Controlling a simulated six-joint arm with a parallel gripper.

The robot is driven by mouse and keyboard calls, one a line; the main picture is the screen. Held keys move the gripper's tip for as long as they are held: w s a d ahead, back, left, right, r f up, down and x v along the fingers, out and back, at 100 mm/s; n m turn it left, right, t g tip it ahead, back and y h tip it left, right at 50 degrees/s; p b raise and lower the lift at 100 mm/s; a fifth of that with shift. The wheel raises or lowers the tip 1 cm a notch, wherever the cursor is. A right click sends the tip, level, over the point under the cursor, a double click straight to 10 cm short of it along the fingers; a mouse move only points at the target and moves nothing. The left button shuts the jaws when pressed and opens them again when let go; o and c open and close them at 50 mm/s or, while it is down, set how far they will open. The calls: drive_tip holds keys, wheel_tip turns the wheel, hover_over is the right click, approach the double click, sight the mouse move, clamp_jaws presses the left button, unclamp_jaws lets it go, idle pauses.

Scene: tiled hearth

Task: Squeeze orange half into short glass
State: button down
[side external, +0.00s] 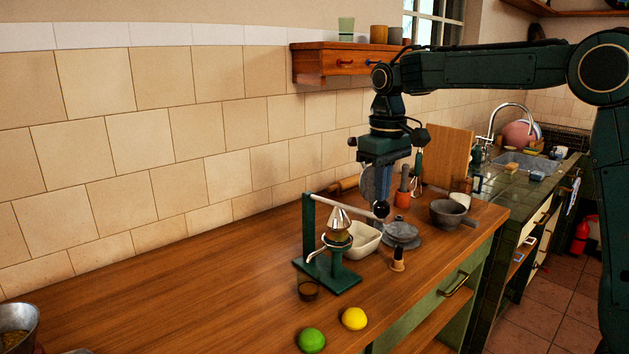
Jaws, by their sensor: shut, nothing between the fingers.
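A green citrus press (310,230) stands on the wooden counter, with a silver cone (339,218) above its cup and a pale lever bar (345,205) sloping down to the right. A small yellowish band shows under the cone; I cannot tell whether it is the orange half. The short glass (308,290), brownish and see-through, stands upright in front of the press, near its spout. My gripper (381,210) is shut and points down at the dark outer end of the lever. I cannot tell whether it touches the lever. The fingers are small and dark.
A white dish (364,239) and grey plates (402,233) stand behind and right of the press. A small wooden-handled tool (397,258), a yellow lemon (354,319) and a green lime (311,340) are nearer. The left counter is mostly clear.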

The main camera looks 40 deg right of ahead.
idle(0.6)
wheel_tip(320, 180, up, 8)
idle(1.2)
drive_tip(key=shift+s, duration=0.1)
